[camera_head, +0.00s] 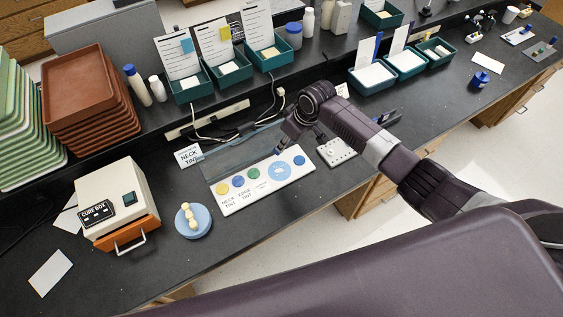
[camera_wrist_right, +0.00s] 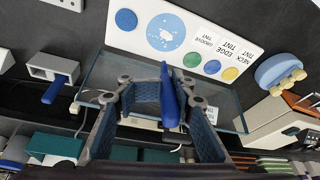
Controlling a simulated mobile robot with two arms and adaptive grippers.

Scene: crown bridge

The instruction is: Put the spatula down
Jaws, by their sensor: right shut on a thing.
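My right gripper (camera_head: 283,148) reaches in from the right, over the glass slab and the white palette board. In the right wrist view, its two fingers (camera_wrist_right: 165,105) are shut on the blue spatula (camera_wrist_right: 169,98), which stands out between them. The spatula shows only as a small blue bit (camera_head: 277,152) in the head view, and its far end is hidden. The white palette board (camera_head: 240,200) has coloured dots and a large light blue circle. The glass slab (camera_head: 228,158) lies behind it. I cannot tell whether the spatula touches anything below. My left gripper is not in view.
A small white block (camera_head: 338,153) stands right of the palette. A blue round dish (camera_head: 204,231) with pale pieces and the cure box (camera_head: 105,200) are to the left. Green bins (camera_head: 188,92) line the back shelf. The front-left bench has free room.

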